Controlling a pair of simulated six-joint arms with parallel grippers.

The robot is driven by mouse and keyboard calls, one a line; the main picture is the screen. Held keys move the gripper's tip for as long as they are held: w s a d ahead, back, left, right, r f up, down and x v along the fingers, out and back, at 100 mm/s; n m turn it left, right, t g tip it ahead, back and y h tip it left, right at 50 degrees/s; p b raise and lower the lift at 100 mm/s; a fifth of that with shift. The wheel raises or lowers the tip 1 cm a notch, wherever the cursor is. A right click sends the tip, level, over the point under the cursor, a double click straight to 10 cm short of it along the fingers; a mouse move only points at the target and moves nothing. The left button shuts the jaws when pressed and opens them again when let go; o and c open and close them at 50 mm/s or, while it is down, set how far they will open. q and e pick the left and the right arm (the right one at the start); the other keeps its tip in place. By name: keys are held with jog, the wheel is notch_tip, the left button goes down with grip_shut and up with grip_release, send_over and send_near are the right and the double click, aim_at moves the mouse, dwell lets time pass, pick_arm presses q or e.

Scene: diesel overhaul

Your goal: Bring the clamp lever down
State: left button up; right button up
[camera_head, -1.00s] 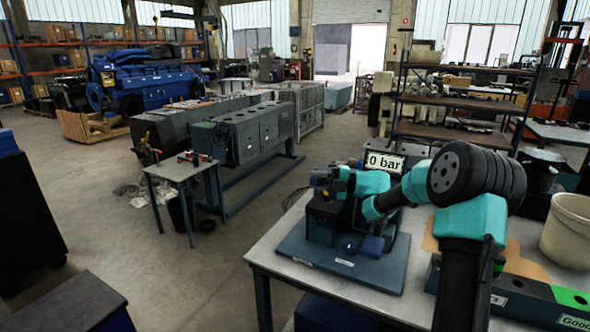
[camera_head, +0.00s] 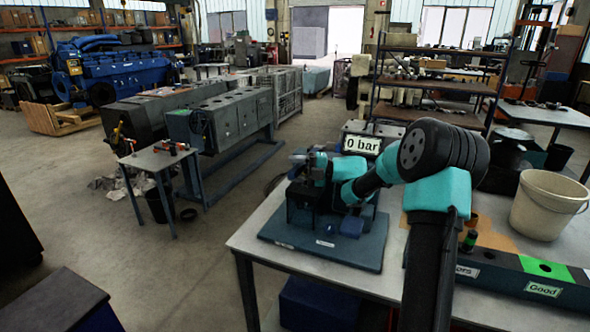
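The test rig stands on a blue-grey base plate (camera_head: 345,255) on the grey workbench. Its gauge display (camera_head: 361,144) reads "0 bar". My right arm reaches across the bench from the lower right to the rig. My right gripper (camera_head: 300,160) is at the top left of the rig, small and partly hidden by my own wrist. I cannot tell whether its fingers are open or shut. The clamp lever cannot be made out clearly; it may be behind my wrist. My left gripper is not in view.
A sorting box with a green "Good" compartment (camera_head: 545,268) lies at the bench's right front. A pale bucket (camera_head: 545,205) stands behind it. A small dark cylinder with a green band (camera_head: 469,240) stands near the box. A small side table (camera_head: 160,157) stands left of the bench.

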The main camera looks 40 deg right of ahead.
jog(key=shift+s, duration=0.1)
jog(key=v, duration=1.2)
jog(key=shift+r, duration=0.1)
dwell(0.3)
